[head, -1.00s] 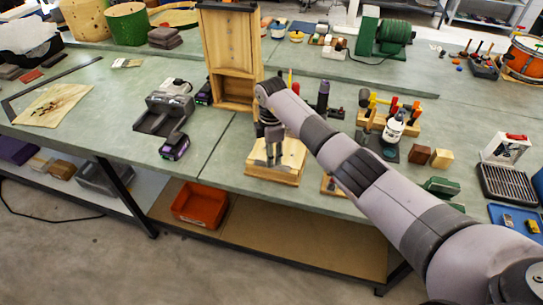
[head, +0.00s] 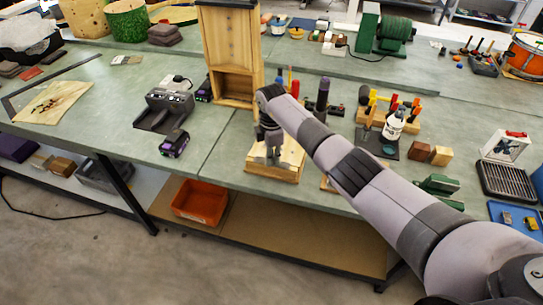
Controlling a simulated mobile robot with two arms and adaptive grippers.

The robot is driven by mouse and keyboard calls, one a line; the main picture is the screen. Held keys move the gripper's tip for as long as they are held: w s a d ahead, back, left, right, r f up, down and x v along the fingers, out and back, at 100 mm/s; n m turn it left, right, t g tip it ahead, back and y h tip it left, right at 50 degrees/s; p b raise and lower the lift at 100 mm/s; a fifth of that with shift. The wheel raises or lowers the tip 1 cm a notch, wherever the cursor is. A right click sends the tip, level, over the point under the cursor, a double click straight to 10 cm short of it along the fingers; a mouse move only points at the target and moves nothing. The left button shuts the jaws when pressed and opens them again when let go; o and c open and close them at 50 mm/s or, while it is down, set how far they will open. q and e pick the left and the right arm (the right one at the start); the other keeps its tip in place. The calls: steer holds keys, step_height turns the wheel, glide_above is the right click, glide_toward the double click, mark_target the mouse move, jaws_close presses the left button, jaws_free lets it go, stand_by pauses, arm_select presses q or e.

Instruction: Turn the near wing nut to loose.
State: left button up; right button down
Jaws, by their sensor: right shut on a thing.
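A light wooden block (head: 288,172) on a wider wooden base stands at the front edge of the bench, in the middle of the head view. My right gripper (head: 272,157) points down onto the top of this block, with its fingers closed on a small part there. The near wing nut is too small and too covered by the fingers to make out, and its angle cannot be read. My left gripper is not in view.
A tall wooden cabinet (head: 229,50) stands just behind the block. A charger (head: 165,110) and a purple-and-black battery (head: 174,143) lie to the left. Tools in a wooden rack (head: 375,118) and small wooden blocks (head: 441,156) stand to the right. The bench between battery and block is clear.

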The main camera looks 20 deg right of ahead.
stand_by(0.6)
steer(key=n+b, duration=0.3)
steer(key=n, duration=0.1)
steer(key=shift+d+f+n, duration=0.1)
steer(key=shift+f+n, duration=0.05)
steer(key=shift+n, duration=0.25)
steer(key=n+b, duration=0.2)
steer(key=n, duration=0.1)
steer(key=shift+n, duration=0.3)
steer(key=n+b, duration=0.3)
steer(key=n, duration=0.1)
steer(key=shift+b, duration=0.3)
steer(key=n+b, duration=0.3)
steer(key=n, duration=0.2)
steer(key=n+b, duration=0.2)
steer(key=n, duration=0.1)
steer(key=shift+n, duration=0.3)
steer(key=n+b, duration=0.2)
steer(key=n, duration=0.2)
steer(key=shift+n, duration=0.3)
steer(key=n+b, duration=0.1)
steer(key=n, duration=0.3)
steer(key=shift+r+n+b, duration=0.2)
steer(key=shift+n+b, duration=0.35)
steer(key=shift+n, duration=1.55)
